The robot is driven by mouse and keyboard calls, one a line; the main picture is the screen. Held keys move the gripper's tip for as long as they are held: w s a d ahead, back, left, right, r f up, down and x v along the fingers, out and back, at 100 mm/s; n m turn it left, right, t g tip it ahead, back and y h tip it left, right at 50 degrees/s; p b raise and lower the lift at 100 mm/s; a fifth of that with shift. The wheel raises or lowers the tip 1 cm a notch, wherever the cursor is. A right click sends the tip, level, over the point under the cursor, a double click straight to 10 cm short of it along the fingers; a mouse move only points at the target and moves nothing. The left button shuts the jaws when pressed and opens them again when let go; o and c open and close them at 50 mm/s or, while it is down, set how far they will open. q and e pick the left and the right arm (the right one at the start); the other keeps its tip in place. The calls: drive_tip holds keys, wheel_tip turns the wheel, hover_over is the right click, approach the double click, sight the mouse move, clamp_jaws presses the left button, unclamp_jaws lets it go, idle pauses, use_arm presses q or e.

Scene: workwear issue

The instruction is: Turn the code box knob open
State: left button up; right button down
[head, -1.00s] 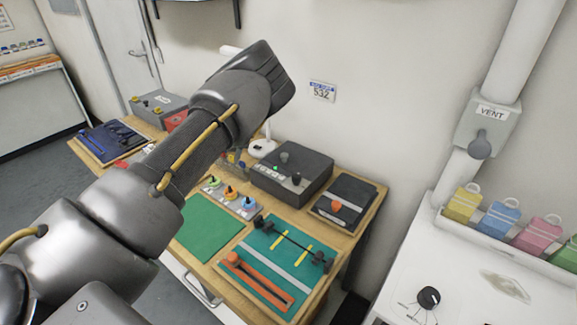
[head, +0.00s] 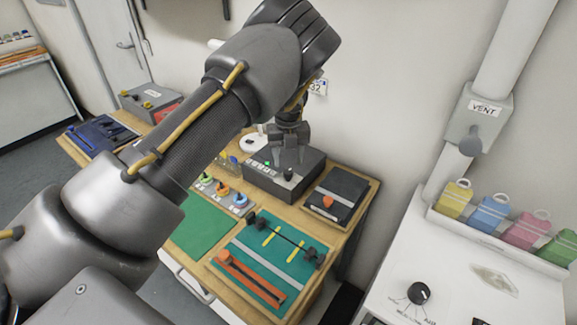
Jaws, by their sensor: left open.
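The code box (head: 309,172) is a dark grey box at the back of the wooden bench, with a lit green light (head: 267,163) and a row of pale buttons on its top. A small dark knob (head: 288,174) shows near its front edge. My left gripper (head: 288,162) points down over the box, with its fingers apart and nothing seen between them. The fingers hide the rear part of the box top, including its other knob. I cannot tell whether they touch anything. My right gripper is out of view.
A number sign (head: 317,87) on the wall is partly covered by my left arm. A black panel with an orange knob (head: 328,202) lies right of the box. Coloured knobs (head: 221,189) and a green slider board (head: 262,262) are in front. A white cabinet (head: 455,290) stands at right.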

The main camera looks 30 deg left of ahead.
sight(288, 171)
use_arm(q)
drive_tip(key=shift+f+p, duration=0.45)
drive_tip(key=shift+f, duration=1.85)
drive_tip(key=c, duration=1)
